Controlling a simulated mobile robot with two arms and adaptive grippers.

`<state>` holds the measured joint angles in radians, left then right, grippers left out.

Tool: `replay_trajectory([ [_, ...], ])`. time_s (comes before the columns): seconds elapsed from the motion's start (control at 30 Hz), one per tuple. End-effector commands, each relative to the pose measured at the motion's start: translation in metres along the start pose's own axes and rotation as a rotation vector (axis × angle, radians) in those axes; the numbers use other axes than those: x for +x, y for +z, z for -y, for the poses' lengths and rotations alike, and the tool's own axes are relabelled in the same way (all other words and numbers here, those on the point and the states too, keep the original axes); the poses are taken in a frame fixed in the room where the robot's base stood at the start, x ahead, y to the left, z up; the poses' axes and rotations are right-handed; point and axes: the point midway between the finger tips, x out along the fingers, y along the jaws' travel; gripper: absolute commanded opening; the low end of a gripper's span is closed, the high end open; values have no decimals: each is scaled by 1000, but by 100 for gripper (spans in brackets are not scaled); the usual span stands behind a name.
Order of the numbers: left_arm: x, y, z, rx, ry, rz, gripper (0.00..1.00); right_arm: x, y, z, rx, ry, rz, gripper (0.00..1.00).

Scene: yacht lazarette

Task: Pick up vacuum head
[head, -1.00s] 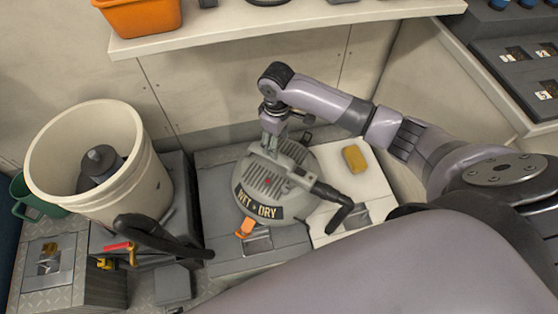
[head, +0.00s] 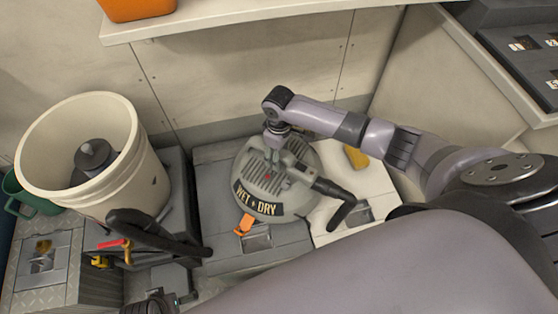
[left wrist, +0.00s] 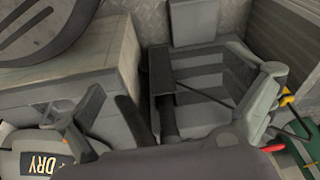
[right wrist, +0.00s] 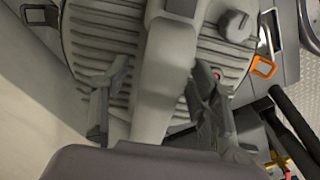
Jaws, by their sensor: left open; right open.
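The vacuum head (head: 262,205) is a grey ribbed dome labelled "WET + DRY", resting on the grey locker top in the head view. It has an orange latch (head: 244,225) and a black hose stub (head: 338,192). My right gripper (head: 277,152) is over its top. In the right wrist view my right gripper (right wrist: 158,100) is open, its fingers on either side of the grey handle bar (right wrist: 166,75). My left gripper (head: 165,303) is at the bottom edge of the head view; in the left wrist view its fingers (left wrist: 170,115) are wide apart with nothing gripped.
A cream bucket (head: 140,180) holding a dark grey part stands left, with a black hose (head: 150,232) in front. A yellow sponge (head: 356,157) lies on the white lid at right. A shelf (head: 200,28) with an orange bin (head: 135,8) overhangs behind.

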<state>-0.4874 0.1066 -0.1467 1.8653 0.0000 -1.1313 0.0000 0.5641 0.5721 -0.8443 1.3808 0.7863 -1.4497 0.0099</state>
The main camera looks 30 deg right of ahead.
Motion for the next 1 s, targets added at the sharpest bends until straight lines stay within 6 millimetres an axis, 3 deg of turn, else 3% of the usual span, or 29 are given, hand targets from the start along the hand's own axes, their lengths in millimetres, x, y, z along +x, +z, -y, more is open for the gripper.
replay_trajectory([
  [0.17,0,0,0,0,0,0,100,0,0,0,0,0,0,55],
  [1.0,0,0,0,0,0,1,100,-1,0,0,0,0,-1,0],
])
